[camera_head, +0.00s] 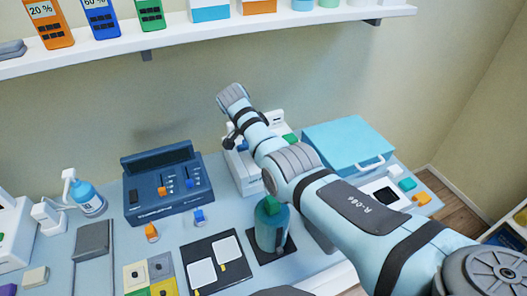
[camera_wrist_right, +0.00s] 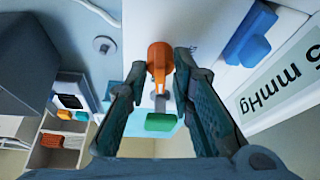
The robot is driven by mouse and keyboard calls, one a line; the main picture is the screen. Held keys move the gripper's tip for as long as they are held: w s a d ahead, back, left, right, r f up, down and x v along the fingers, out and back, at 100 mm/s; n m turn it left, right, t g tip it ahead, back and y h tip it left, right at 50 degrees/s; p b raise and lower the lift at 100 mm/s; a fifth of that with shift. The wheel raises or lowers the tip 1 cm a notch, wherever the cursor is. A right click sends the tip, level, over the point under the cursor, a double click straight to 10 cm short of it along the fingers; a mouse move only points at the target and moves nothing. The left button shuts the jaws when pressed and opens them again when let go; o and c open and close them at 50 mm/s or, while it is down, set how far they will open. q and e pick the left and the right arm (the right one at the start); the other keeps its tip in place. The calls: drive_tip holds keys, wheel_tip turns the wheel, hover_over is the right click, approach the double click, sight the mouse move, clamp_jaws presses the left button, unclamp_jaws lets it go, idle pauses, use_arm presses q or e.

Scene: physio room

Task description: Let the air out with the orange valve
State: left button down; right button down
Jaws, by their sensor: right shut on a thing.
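The orange valve (camera_wrist_right: 158,57) shows in the right wrist view, on the white device (camera_wrist_right: 220,75) with a display reading in mmHg. My right gripper (camera_wrist_right: 161,70) has its dark fingers on either side of the valve and is shut on it. In the head view my right arm reaches across the table to the white device (camera_head: 239,172) near the wall. The arm covers part of the device, and the valve and fingertips are hidden there. My left gripper is in neither view.
A teal canister (camera_head: 270,230) stands in front. A shelf (camera_head: 200,35) runs above.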

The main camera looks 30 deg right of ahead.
drive_tip(key=shift+d, duration=0.15)
drive_tip(key=c, duration=1.8)
unclamp_jaws()
drive_tip(key=shift+o, duration=0.4)
drive_tip(key=shift+d+f, duration=0.15)
drive_tip(key=shift+w, duration=0.1)
